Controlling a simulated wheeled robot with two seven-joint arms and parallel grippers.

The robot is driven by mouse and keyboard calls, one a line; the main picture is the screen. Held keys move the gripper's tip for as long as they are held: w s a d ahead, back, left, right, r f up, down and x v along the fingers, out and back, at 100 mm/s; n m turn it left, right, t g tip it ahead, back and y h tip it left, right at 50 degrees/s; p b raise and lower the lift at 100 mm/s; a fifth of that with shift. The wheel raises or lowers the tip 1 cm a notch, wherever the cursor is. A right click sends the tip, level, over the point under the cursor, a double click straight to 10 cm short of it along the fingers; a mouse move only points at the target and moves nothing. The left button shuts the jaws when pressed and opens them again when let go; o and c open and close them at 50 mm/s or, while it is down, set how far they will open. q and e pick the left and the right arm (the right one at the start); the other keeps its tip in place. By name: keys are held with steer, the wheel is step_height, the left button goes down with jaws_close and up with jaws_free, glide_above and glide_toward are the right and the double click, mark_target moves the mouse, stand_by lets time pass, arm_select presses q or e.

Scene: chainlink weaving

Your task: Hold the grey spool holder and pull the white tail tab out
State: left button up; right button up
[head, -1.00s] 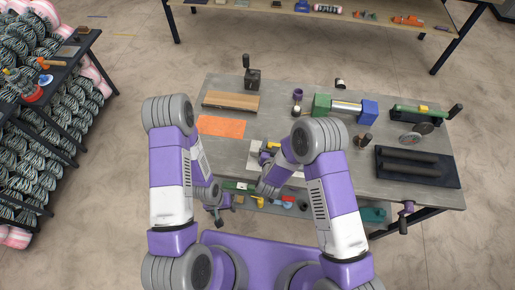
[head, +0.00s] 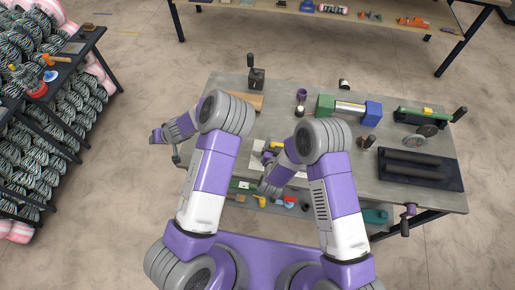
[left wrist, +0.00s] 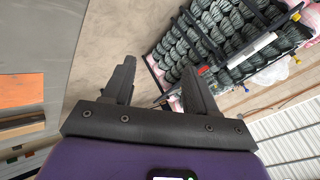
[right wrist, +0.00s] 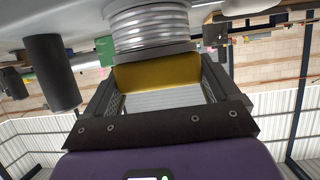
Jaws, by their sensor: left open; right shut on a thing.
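My right gripper (right wrist: 160,68) is shut on a yellow block (right wrist: 158,74) that fills the space between its fingers. A silver-grey ribbed spool (right wrist: 150,26) is right beyond the block, seemingly part of the spool holder. In the head view, a bit of yellow (head: 275,144) shows beside my right forearm, which hides most of the holder. My left gripper (left wrist: 158,66) is open and empty, over the floor to the left of the table; its hand (head: 172,136) shows in the head view. I cannot pick out the white tail tab.
The grey workbench (head: 430,195) carries a green-and-blue roller device (head: 349,108), a black tray (head: 420,168) and a dark crank block (head: 256,80). A rack of yarn skeins (head: 60,130) stands at the left. Open floor lies between rack and bench.

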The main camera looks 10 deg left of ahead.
arm_select(q)
steer(key=w+d+n+h, duration=0.1)
steer(key=w+d+n, duration=0.4)
steer(key=d, duration=0.3)
step_height(320, 180, up, 4)
steer(key=n+g+h, duration=0.2)
steer(key=n+h, duration=0.5)
steer(key=n, duration=0.1)
glide_above(257, 148)
step_height(257, 148, down, 12)
steer(key=shift+d+r, duration=0.1)
steer(key=shift+c, duration=0.3)
jaws_close()
